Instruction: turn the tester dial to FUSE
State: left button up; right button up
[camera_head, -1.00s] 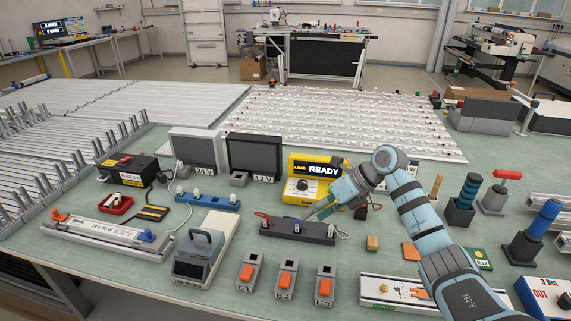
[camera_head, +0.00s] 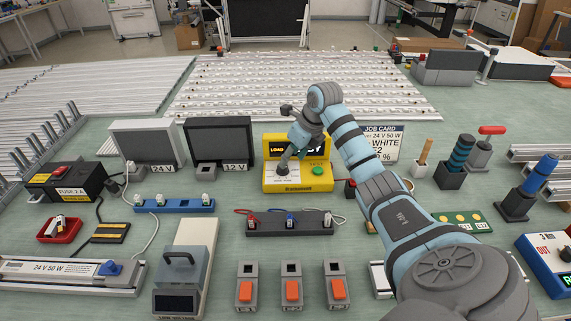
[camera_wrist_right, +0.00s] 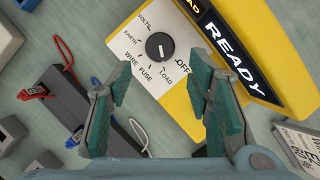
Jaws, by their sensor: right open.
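The yellow tester (camera_head: 312,183) stands in the middle of the table; its display is partly hidden by my right arm. In the right wrist view its white panel (camera_wrist_right: 131,48) carries a round black dial (camera_wrist_right: 160,46) ringed by VOLTS, EARTH, WIRE, FUSE, LOAD and OFF. I cannot tell for sure which label the dial's mark points to. My right gripper (camera_head: 284,170) is over the panel in the head view. In the right wrist view its green-padded fingers (camera_wrist_right: 154,88) are open and empty, with the dial ahead between them, apart from both.
A dark terminal block (camera_head: 290,228) with red and blue leads lies in front of the tester. Grey switch boxes (camera_head: 291,268) line the front.

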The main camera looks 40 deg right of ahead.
jog(key=w+f, duration=0.3)
jog(key=f, duration=0.1)
jog(key=shift+a, duration=0.25)
jog(key=shift+w+f, duration=0.45)
jog(key=shift+f, duration=0.05)
jog(key=shift+s+r, duration=0.15)
jog(key=shift+s, duration=0.05)
jog(key=shift+s+r, duration=0.15)
jog(key=shift+s, duration=0.05)
jog(key=shift+c, duration=0.3)
jog(key=shift+s, duration=0.1)
jog(key=c, duration=0.6)
grip_shut()
pick_arm(q)
jog(key=shift+w+f, duration=0.2)
jog(key=shift+w, duration=0.7)
jog(key=shift+r, duration=0.1)
